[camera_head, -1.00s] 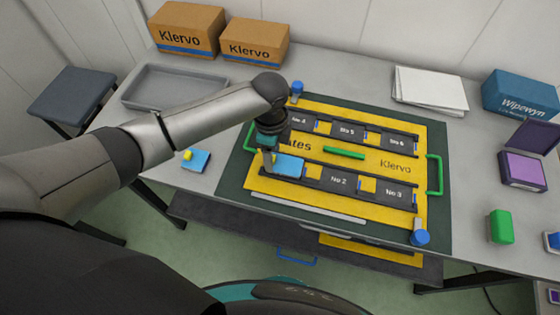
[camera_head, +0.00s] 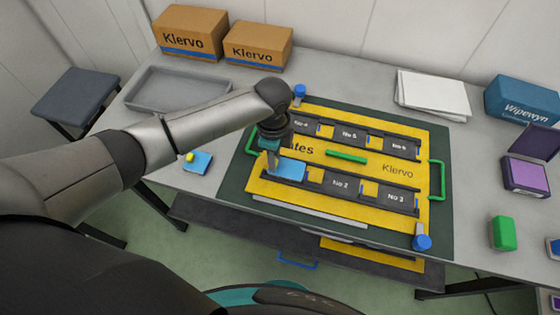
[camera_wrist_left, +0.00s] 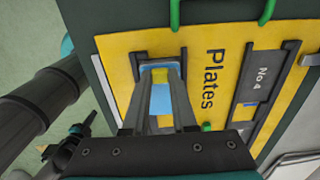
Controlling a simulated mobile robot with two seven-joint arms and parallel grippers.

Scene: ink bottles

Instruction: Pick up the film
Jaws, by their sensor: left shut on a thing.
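The blue film (camera_head: 291,171) lies over the first slot of the front black rail on the yellow plate board (camera_head: 395,168). My left gripper (camera_head: 273,158) is right at the film's left end, pointing down. In the left wrist view, the film (camera_wrist_left: 160,101) shows light blue with a yellow part near its far end, between the fingers of my left gripper (camera_wrist_left: 161,68). The gripper is shut on the film; the exact contact is partly hidden by the fingers. The film still appears to lie flat in the slot. My right gripper is not in view.
A small blue piece with a yellow bit (camera_head: 198,161) lies on the table left of the green mat (camera_head: 236,178). A grey tray (camera_head: 180,90) and two Klervo boxes (camera_head: 190,32) stand at the back left. A green block (camera_head: 503,233) and purple box (camera_head: 525,174) stand right.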

